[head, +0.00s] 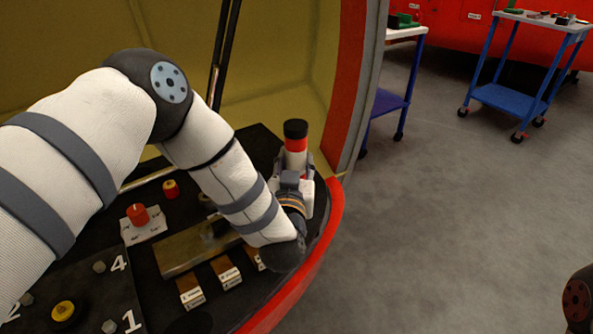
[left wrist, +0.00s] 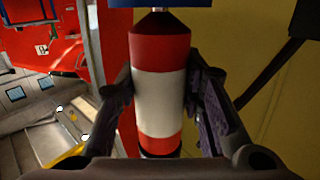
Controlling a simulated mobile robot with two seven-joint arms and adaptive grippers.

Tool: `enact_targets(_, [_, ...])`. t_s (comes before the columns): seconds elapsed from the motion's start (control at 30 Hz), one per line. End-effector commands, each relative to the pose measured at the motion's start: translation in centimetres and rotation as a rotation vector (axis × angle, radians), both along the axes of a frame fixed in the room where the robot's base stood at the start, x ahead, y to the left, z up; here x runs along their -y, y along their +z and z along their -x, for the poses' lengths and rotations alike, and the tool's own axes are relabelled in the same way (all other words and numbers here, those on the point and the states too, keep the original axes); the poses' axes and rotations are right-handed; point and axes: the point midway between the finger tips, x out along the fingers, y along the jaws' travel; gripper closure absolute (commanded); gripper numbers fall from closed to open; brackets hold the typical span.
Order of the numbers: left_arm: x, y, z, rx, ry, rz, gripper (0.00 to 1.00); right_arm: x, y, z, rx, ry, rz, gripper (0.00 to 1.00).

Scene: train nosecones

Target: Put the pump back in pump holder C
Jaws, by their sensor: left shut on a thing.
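The pump (head: 297,144) is a red and white cylinder with a black top, standing roughly upright near the right edge of the black console in the head view. My left gripper (head: 294,170) is shut around its body. In the left wrist view the pump (left wrist: 160,90) sits between the two fingers, its white band and both red bands showing. The pump's lower end is hidden by my gripper and wrist in the head view. I cannot make out pump holder C, nor whether the pump's lower end touches anything.
The black console (head: 130,283) carries a red knob (head: 138,213), a yellow button (head: 64,310) and several labelled brown pieces near its red curved rim (head: 325,225). A blue cart (head: 510,97) stands at the back right. The grey floor right of the console is clear.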

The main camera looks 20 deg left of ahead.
Motion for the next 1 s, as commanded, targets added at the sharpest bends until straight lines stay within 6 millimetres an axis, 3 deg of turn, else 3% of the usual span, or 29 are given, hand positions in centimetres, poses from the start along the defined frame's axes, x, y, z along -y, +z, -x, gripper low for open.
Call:
enact_targets(0.07, [0.0,-1.4,0.0,-0.002,0.001,-0.001,1.00,0.0,-0.4,0.3,-0.009,0.000,0.001,0.42])
enact_targets(0.4, [0.0,-1.5,0.0,0.001,0.000,0.000,1.00,0.0,-0.4,0.3,-0.010,0.001,0.000,0.42])
enact_targets(0.43, [0.0,-1.5,0.0,-0.001,0.000,0.000,0.61,0.0,-0.4,0.3,-0.010,0.001,0.000,0.42])
enact_targets(0.5, [0.0,-1.5,0.0,-0.001,0.000,0.000,0.45,0.0,-0.4,0.3,-0.009,0.001,0.000,0.42])
enact_targets(0.87, [0.0,-0.9,0.2,0.000,-0.001,0.000,0.45,0.0,-0.1,0.1,-0.003,0.001,0.000,0.42])
enact_targets(1.0, [0.9,-0.6,3.4,-0.001,-0.006,0.000,0.45,0.0,0.4,-0.3,0.010,0.000,0.000,0.42])
